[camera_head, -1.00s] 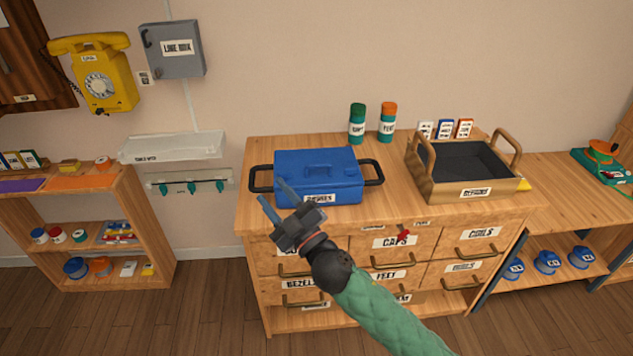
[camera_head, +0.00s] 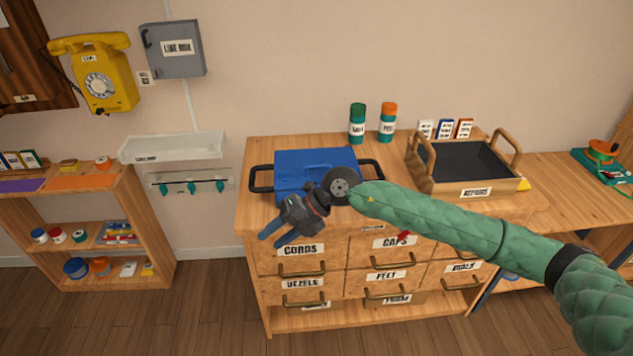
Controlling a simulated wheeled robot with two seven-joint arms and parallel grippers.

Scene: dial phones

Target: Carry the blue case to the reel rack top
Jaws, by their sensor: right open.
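The blue case (camera_head: 300,165) sits on top of the wooden drawer cabinet, with a black handle at its left end and another at its right. My right gripper (camera_head: 270,238) is open and empty, in front of the case's lower left part, its fingers pointing down and left. My right wrist and green forearm hide the case's front right part and its label. My left gripper is not in view.
A wooden tray (camera_head: 475,192) with two upright handles stands right of the case. Two bottles (camera_head: 357,125) and small cards (camera_head: 445,128) stand behind.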

